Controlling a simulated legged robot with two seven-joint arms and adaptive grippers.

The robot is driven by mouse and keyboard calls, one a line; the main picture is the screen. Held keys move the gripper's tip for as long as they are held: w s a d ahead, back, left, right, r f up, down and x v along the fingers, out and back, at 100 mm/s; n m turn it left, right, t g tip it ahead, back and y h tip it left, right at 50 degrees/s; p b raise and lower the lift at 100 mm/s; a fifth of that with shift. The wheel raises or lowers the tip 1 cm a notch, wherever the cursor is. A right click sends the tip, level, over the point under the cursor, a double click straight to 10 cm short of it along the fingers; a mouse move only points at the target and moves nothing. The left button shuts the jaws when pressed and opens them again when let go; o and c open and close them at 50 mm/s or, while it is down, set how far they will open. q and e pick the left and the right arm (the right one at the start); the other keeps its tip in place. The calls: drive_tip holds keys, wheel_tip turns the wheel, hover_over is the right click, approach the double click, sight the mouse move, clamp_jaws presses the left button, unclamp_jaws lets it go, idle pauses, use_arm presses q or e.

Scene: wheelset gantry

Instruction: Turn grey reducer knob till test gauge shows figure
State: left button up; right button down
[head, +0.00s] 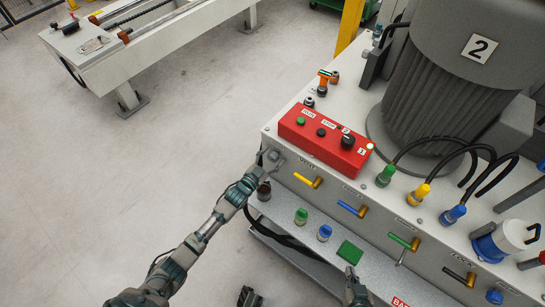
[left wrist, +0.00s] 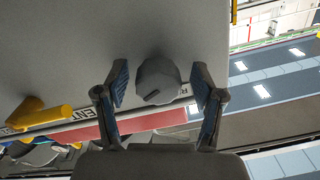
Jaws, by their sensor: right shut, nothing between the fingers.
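The grey reducer knob (left wrist: 158,82) sits on the pale panel in the left wrist view, between the two fingers of my left gripper (left wrist: 161,78). The fingers are open, with a gap on each side of the knob. In the head view my left gripper (head: 266,165) is at the near left corner of the machine's front, and largely covers the knob there. My right gripper (head: 354,276) is at the bottom edge of the head view, shut and empty, near a green block (head: 350,251). I cannot make out a test gauge or its figure.
A red control box (head: 325,139) sits on the machine top. Yellow (head: 306,180), blue (head: 351,209) and green (head: 403,242) handles project from the front. Green (head: 301,216) and blue (head: 324,232) caps stand on the lower shelf.

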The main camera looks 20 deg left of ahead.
use_arm(q)
drive_tip(key=shift+f, duration=0.1)
drive_tip(key=shift+s, duration=0.1)
drive_tip(key=v, duration=1.1)
drive_tip(key=shift+s+a, duration=0.2)
drive_tip(key=shift+s, duration=0.15)
drive_tip(key=shift+f, duration=0.1)
